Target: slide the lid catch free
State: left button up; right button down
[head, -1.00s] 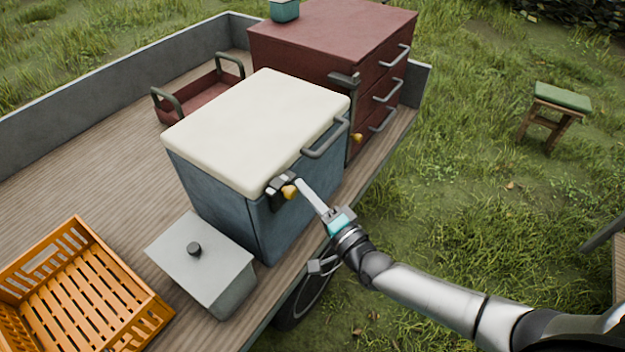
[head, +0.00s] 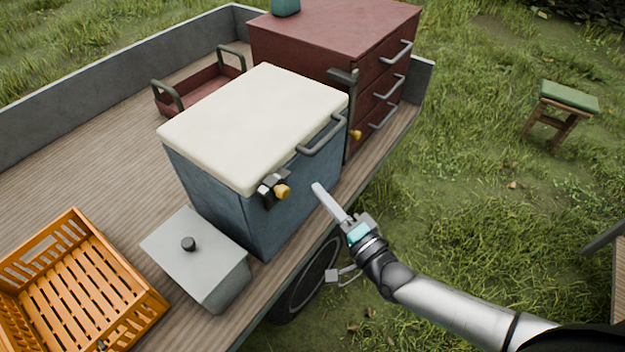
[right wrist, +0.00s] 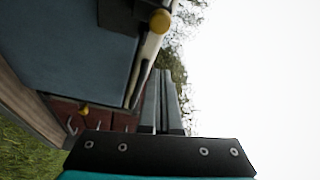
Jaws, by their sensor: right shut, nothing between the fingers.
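The blue cool box (head: 215,200) with a cream lid (head: 255,125) stands on the cart bed, its lid down. The lid catch (head: 273,189), dark with a yellow knob, is on the box's front near its left corner. The catch knob also shows at the top of the right wrist view (right wrist: 160,21). My right gripper (head: 318,187) is shut and empty, its fingertips apart from the catch, to its right in the head view. In the right wrist view its fingers (right wrist: 161,75) point up past the box's edge. My left gripper is not in view.
A grey lidded bin (head: 195,255) and an orange crate (head: 150,312) stand left of the box. A dark red drawer cabinet (head: 335,30) and a red tray (head: 200,92) are behind it. Open grass and a green-topped stool (head: 568,97) lie to the right.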

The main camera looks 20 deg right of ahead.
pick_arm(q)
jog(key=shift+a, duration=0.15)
pick_arm(e)
jog(key=shift+d+v, duration=0.1)
jog(key=shift+v, duration=1)
jog(key=shift+d+v, duration=0.15)
jog(key=shift+v, duration=0.9)
